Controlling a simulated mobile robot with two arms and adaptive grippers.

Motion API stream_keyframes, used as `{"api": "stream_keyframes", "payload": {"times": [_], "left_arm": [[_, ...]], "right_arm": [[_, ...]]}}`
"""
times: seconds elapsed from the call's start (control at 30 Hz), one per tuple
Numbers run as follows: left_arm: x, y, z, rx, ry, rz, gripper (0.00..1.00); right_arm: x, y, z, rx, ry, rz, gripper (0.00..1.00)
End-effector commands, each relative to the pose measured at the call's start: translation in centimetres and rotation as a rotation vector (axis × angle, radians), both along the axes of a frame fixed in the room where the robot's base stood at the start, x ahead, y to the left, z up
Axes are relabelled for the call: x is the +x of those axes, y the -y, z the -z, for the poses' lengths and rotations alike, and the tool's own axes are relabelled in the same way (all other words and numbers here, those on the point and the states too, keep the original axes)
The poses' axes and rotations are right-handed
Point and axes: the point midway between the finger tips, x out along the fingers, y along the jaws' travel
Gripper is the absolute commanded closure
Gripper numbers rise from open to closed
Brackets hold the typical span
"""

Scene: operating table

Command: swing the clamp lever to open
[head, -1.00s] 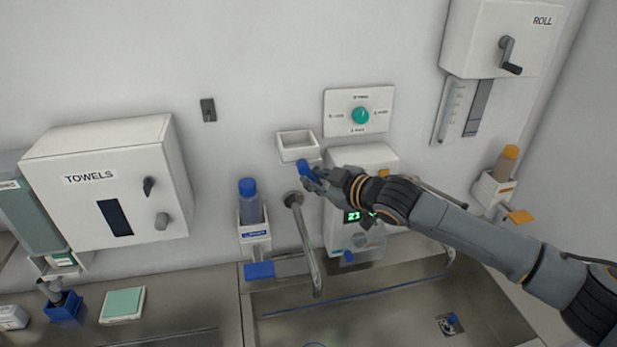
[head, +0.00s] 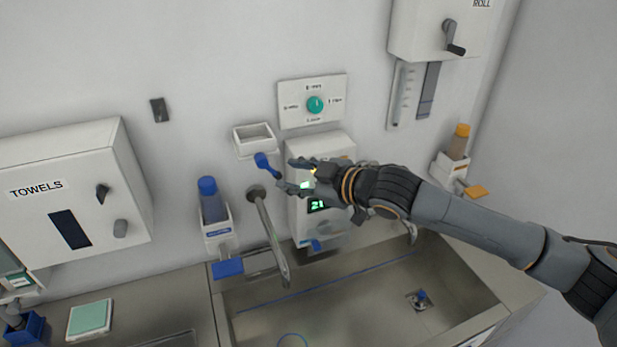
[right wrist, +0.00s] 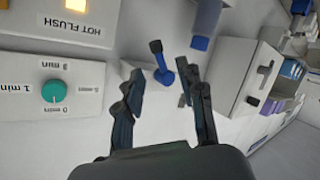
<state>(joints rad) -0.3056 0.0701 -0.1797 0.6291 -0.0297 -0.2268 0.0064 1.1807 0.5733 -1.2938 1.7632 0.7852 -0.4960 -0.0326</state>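A small blue lever (head: 266,164) sticks out from the wall fittings below the open white box, left of the white unit with the green display. I take it for the clamp lever. In the right wrist view the lever (right wrist: 163,74) shows a dark rounded end and a blue body, between and beyond the fingertips. My right gripper (head: 286,174) is open and empty, its fingertips just right of the lever, with a small gap in the head view. Its two spread fingers show in the right wrist view (right wrist: 162,86). My left gripper is in neither view.
The display unit (head: 322,146) is partly behind my right gripper. A teal-knob dial panel (head: 292,101) and the white box (head: 255,149) are above. A grey spout (head: 272,240) hangs below the lever, over the steel sink (head: 350,300). A blue-capped bottle (head: 211,203) stands left.

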Motion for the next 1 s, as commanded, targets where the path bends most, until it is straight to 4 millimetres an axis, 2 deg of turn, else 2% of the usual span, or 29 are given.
{"api": "stream_keyframes", "payload": {"times": [0.1, 0.3, 0.73, 0.87, 1.0], "left_arm": [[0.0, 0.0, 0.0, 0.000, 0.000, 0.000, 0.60], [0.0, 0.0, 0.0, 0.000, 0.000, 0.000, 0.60], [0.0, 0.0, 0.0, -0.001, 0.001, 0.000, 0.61], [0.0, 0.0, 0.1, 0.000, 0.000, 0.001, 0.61], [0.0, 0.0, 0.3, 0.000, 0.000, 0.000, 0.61]], "right_arm": [[-1.4, 1.8, -0.7, -0.001, 0.000, 0.002, 0.61], [-2.8, 3.5, -1.5, -0.001, 0.000, 0.000, 0.61], [-3.2, 3.8, -1.6, 0.000, -0.002, 0.000, 0.61], [-3.8, 3.2, -0.4, 0.006, -0.022, -0.001, 0.61], [-5.1, 2.2, 2.4, 0.023, -0.074, 0.018, 0.61]]}}
